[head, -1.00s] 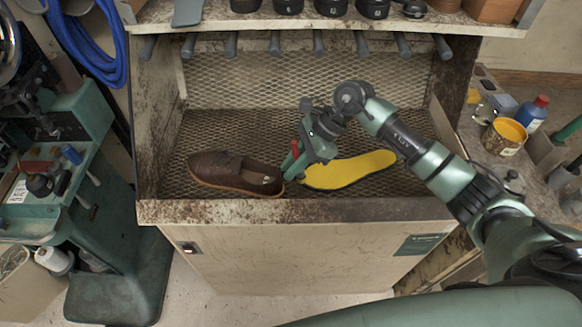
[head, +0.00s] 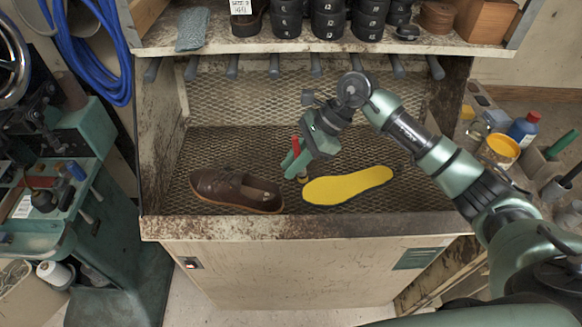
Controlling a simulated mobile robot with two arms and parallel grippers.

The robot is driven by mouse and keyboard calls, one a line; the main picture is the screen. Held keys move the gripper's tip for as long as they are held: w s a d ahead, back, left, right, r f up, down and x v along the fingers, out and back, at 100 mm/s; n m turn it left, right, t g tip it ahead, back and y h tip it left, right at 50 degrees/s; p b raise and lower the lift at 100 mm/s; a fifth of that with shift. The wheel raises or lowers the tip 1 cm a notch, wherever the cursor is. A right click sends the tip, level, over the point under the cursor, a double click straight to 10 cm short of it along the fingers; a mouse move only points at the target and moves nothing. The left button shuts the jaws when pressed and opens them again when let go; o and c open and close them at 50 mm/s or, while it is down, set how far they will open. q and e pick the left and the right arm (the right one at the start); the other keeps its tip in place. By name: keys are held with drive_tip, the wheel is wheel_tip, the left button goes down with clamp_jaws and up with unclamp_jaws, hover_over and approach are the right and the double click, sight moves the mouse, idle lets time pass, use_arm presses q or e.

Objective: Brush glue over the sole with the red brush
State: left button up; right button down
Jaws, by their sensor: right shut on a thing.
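The sole (head: 347,186) lies flat on the mesh floor of the booth, its top yellow with a thin dark edge. My right gripper (head: 295,164) is shut on the red brush (head: 296,145), whose red handle sticks up between the green fingers. The brush's lower end shows just off the sole's left end; I cannot tell whether it touches. A brown shoe (head: 236,189) lies to the left of the gripper, apart from it. An open tin with yellow contents (head: 499,149), perhaps glue, stands on the right-hand bench. My left gripper is not in view.
The booth's rusty front lip (head: 310,228) and side walls surround the work area. A shelf (head: 330,49) with black rolls hangs above. A blue bottle (head: 523,129) stands beside the tin. A green machine (head: 75,160) is at the left. Mesh behind the sole is clear.

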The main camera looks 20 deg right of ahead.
drive_tip(key=shift+r, duration=0.2)
drive_tip(key=shift+r+p, duration=1.3)
drive_tip(key=shift+r, duration=1.65)
